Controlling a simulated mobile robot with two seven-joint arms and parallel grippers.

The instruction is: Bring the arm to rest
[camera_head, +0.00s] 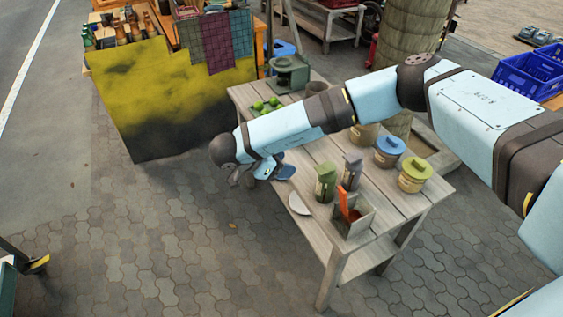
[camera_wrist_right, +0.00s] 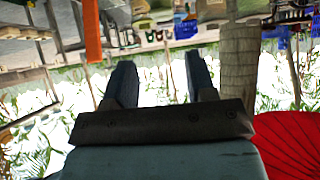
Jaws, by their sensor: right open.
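My right arm (camera_head: 285,125) comes in from the right and reaches across above the wooden table (camera_head: 405,200). My right gripper (camera_head: 276,168) is by the table's left edge, partly hidden by its own wrist. In the right wrist view, the fingers of the right gripper (camera_wrist_right: 160,72) stand apart with nothing between them. A blue piece (camera_head: 286,172) shows at the gripper; I cannot tell whether it is a finger or a separate thing. My left gripper is not in view.
On the table are a white half-round piece (camera_head: 299,203), a green-topped container (camera_head: 326,181), a box with an orange item (camera_head: 351,213), a blue-lidded pot (camera_head: 389,152), a yellow-lidded pot (camera_head: 414,175) and green fruit (camera_head: 266,104). A yellow-draped stall (camera_head: 165,90) stands left. Paving (camera_head: 190,240) in front is clear.

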